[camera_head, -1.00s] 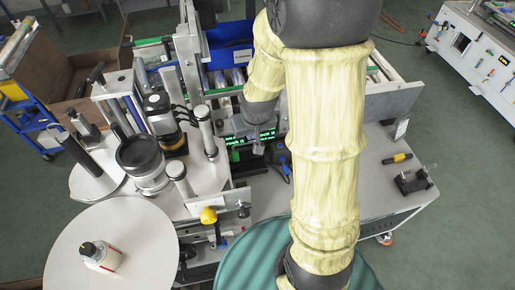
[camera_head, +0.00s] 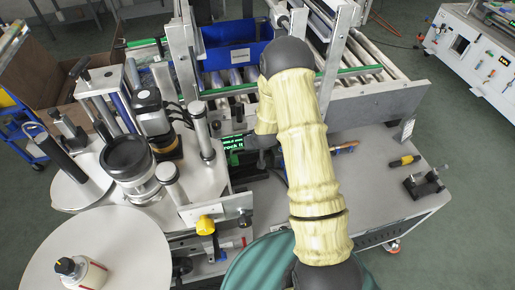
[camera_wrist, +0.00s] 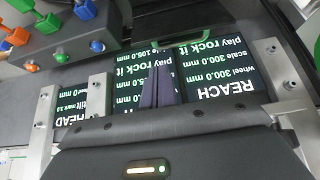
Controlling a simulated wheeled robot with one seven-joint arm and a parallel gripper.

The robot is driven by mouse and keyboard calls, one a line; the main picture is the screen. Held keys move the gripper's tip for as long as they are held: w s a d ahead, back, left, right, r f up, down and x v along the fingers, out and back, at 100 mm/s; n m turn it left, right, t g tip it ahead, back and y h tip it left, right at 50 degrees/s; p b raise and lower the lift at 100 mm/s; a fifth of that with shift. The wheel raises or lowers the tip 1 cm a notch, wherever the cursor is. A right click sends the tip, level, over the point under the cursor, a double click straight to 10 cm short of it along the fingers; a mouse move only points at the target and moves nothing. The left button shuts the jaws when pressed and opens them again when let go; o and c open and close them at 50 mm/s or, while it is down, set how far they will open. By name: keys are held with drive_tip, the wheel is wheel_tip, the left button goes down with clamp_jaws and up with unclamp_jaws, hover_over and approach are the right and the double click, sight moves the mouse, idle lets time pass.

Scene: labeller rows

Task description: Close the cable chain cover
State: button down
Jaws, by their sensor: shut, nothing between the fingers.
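I cannot pick out the cable chain cover for certain in either view. In the wrist view my gripper (camera_wrist: 157,72) is shut and empty, its dark fingers in front of a dark panel with display screens (camera_wrist: 222,70). The screens carry white and green text, upside down in this view. The fingers hide part of the middle screen; whether they touch it I cannot tell. In the head view the green-lettered display (camera_head: 233,144) shows left of my forearm, by the labeller. My wrist is beside it, and the fingertips are not clear there.
Metal brackets (camera_wrist: 290,84) flank the screens. Coloured knobs (camera_wrist: 84,9) sit at upper left. In the head view, a blue bin (camera_head: 238,55) and roller conveyor (camera_head: 385,65) lie behind. The labeller's posts and reels (camera_head: 128,158) crowd the left. The right tabletop (camera_head: 372,190) is partly clear.

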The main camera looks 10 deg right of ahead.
drive_tip(key=shift+a+f, duration=0.1)
drive_tip(key=b+x, duration=0.5)
drive_tip(key=x, duration=0.4)
drive_tip(key=shift+w+f+b, duration=0.15)
drive_tip(key=shift+f+b, duration=0.15)
drive_tip(key=shift+b, duration=0.1)
drive_tip(key=shift+w, duration=0.15)
